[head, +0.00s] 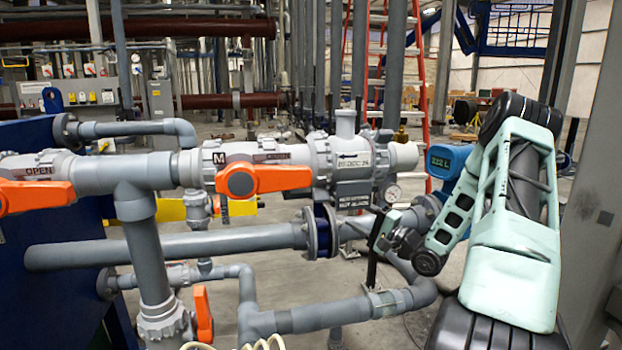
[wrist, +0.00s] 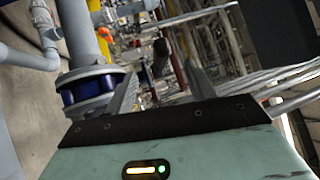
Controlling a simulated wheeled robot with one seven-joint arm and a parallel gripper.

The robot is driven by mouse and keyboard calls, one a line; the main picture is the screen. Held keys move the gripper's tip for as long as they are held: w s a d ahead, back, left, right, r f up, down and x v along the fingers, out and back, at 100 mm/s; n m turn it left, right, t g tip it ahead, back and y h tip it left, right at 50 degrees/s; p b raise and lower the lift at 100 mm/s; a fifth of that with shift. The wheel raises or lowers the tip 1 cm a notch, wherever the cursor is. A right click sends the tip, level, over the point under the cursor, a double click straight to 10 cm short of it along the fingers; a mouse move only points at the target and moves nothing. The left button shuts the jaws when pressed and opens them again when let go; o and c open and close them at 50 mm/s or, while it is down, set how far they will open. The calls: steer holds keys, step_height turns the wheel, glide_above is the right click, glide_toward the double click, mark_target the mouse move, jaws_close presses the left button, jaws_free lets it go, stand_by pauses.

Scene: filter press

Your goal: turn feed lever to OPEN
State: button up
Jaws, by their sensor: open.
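Three orange valve levers show in the head view. One lever (head: 36,196) lies level at the far left, under an OPEN label. A second lever (head: 268,179) lies level along the grey pipe at upper middle, near an M mark. A third lever (head: 203,314) hangs upright on the lower pipework. I cannot tell which is the feed lever; no FEED label is readable. My gripper (head: 378,248) is right of and below the middle lever, apart from it.
A blue-flanged pipe (head: 320,230) runs just left of my gripper; its flange (wrist: 90,88) is close to the left finger in the wrist view. A blue meter (head: 446,161) stands beside my arm. Grey pipes (head: 350,308) cross below. A blue panel (head: 45,290) fills the left.

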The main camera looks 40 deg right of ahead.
steer(key=x, duration=0.8)
steer(key=shift+w+r, duration=0.2)
steer(key=shift+w, duration=0.2)
steer(key=c, duration=0.7)
